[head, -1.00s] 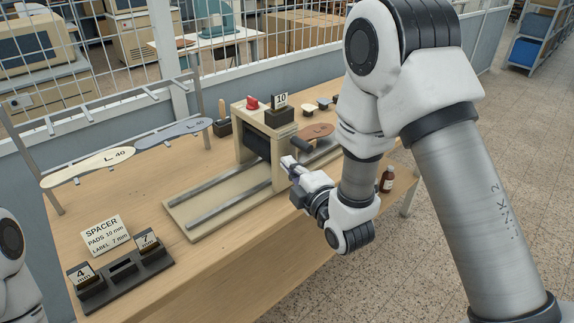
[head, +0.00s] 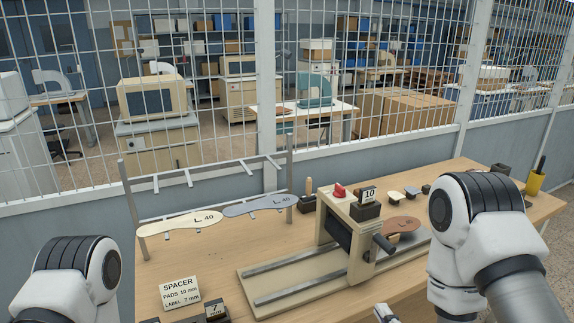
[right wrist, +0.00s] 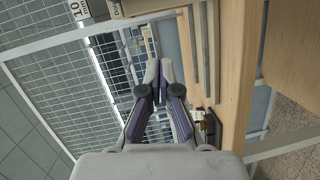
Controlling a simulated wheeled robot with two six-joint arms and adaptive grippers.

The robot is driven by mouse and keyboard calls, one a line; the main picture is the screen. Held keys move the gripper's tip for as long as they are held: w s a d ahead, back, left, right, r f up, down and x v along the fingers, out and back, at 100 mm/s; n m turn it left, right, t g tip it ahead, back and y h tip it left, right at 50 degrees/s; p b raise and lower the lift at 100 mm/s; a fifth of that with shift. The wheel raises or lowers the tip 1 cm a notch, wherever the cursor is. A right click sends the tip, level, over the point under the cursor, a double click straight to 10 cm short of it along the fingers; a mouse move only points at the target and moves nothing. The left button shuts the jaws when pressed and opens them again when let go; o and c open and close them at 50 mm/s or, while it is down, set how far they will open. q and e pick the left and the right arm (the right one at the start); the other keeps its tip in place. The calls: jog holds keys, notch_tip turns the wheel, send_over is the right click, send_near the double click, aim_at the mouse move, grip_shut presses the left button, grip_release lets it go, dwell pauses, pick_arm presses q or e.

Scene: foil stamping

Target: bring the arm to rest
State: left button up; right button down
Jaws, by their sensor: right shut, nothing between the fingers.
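My right arm shows at the right of the head view, in front of the wooden table (head: 455,180), with its elbow over the table's right part in the picture. Only the tip of my right gripper (head: 384,313) shows, at the bottom edge, in front of the stamping press. In the right wrist view my right gripper (right wrist: 158,80) has its fingers together with nothing between them. Part of my left arm shows at the lower left of the head view. My left gripper is out of view.
The beige stamping press (head: 335,205) with its rails stands mid-table, holding a block marked 10. A rack (head: 145,256) carries insole shapes at the left. A SPACER sign (head: 180,292) stands in front. A yellow cup (head: 535,182) is at the far right. Wire mesh runs behind.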

jog(key=s+f+m+g+b, duration=0.1)
jog(key=s+f+g, duration=0.15)
jog(key=f, duration=0.55)
jog(key=s+f+m+g+b, duration=0.1)
jog(key=s+f+m+g, duration=0.15)
jog(key=f, duration=0.55)
pick_arm(q)
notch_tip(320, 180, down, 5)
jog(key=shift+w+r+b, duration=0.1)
jog(key=shift+b, duration=0.45)
pick_arm(e)
jog(key=s+d+f+m+g+h, duration=0.1)
jog(key=s+f+m+g, duration=0.4)
jog(key=s, duration=0.4)
jog(key=s+d+f+m+g, duration=0.1)
jog(key=s+f+m+g, duration=0.5)
jog(key=s+f+m, duration=0.2)
jog(key=shift+s+m+g+h, duration=0.3)
jog(key=shift+s+m+h, duration=0.1)
jog(key=shift+s+m, duration=0.65)
